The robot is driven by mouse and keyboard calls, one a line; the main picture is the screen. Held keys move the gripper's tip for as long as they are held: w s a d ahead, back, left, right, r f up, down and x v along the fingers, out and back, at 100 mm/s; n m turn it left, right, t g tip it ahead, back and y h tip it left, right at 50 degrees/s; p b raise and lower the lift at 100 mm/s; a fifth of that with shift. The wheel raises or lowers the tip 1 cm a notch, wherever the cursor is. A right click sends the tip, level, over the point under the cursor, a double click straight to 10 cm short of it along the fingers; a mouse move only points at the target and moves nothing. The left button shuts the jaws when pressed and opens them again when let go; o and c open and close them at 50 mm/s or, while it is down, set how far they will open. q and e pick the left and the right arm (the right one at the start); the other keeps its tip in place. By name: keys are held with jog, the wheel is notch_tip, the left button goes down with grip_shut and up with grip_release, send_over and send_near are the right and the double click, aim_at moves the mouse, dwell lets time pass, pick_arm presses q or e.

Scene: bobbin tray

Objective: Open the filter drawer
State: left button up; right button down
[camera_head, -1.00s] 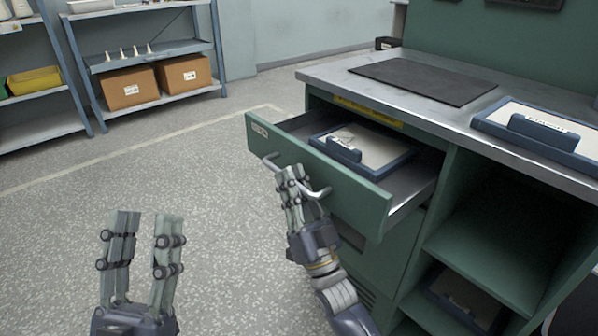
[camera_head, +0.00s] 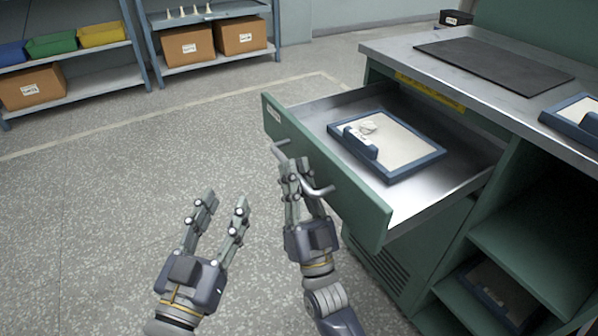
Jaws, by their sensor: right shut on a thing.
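The green filter drawer (camera_head: 352,200) stands pulled well out of the workbench, showing its metal inside. A blue-framed filter panel (camera_head: 408,147) with a pale face and a blue handle block lies flat in it. My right gripper (camera_head: 300,180) is shut on the drawer's grey bar handle (camera_head: 318,190), whose ends show on either side of the fingers. My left gripper (camera_head: 222,215) is open and empty, above the floor to the left of the drawer front and touching nothing.
The workbench top (camera_head: 400,47) carries a black mat (camera_head: 490,63) and another blue-framed panel (camera_head: 575,118). Open green shelves (camera_head: 530,235) sit below right, with a framed panel on the lower one. Shelving with cardboard boxes (camera_head: 188,45) and bins stands at the back left. The floor between is clear.

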jog(key=c, duration=1.9)
grip_release()
jog(key=v, duration=1.2)
jog(key=shift+d, duration=0.1)
